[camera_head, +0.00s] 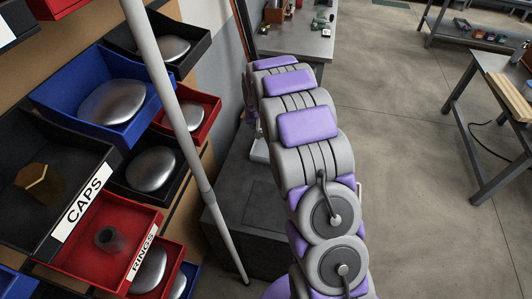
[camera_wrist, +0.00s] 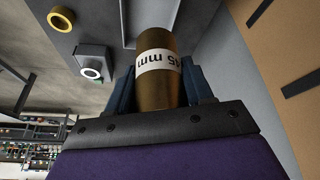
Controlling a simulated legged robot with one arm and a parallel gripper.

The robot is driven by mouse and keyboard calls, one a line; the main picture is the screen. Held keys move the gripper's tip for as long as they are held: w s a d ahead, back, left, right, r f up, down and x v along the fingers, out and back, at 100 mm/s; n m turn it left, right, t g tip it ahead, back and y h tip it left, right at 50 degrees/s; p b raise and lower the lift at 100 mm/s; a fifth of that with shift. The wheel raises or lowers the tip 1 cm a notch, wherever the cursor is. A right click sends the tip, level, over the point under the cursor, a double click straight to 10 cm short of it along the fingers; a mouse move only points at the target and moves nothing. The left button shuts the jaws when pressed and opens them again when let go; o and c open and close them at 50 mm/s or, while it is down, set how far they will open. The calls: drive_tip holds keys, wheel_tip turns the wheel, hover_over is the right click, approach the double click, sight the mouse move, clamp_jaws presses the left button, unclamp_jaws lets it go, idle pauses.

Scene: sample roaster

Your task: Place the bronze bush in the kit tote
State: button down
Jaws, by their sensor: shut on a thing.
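The bronze bush (camera_wrist: 157,42) is a brown-gold cylinder with a white printed band reading partly "mm". It stands between the two dark blue fingers of my gripper (camera_wrist: 159,82) in the wrist view, and the gripper is shut on it. Its lower part is hidden by the gripper body. In the head view my purple and grey arm reaches away from me, and the gripper and bush are hidden behind it. I cannot make out the kit tote for certain in either view.
Bins fill the rack at left: a CAPS bin (camera_head: 100,176) and a red RINGS bin (camera_head: 151,236). A grey pole (camera_head: 170,105) crosses before them. A dark cabinet (camera_head: 240,205) stands beside my arm. A workbench (camera_head: 476,112) is at right; the floor between (camera_head: 400,120) is clear.

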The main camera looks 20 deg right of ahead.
drive_tip(key=w+d+f+m+b, duration=0.1)
drive_tip(key=w+d+f+b, duration=0.2)
drive_tip(key=w+d+f, duration=0.4)
drive_tip(key=b, duration=0.2)
hover_over(267, 148)
wheel_tip(267, 148, down, 9)
drive_tip(key=shift+r, duration=0.1)
drive_tip(key=shift+a+f+b, duration=0.1)
drive_tip(key=shift+f+b, duration=0.45)
drive_tip(key=shift+f, duration=1.15)
drive_tip(key=shift+f, duration=0.15)
drive_tip(key=shift+c, duration=2.2)
unclamp_jaws()
drive_tip(key=shift+s, duration=0.1)
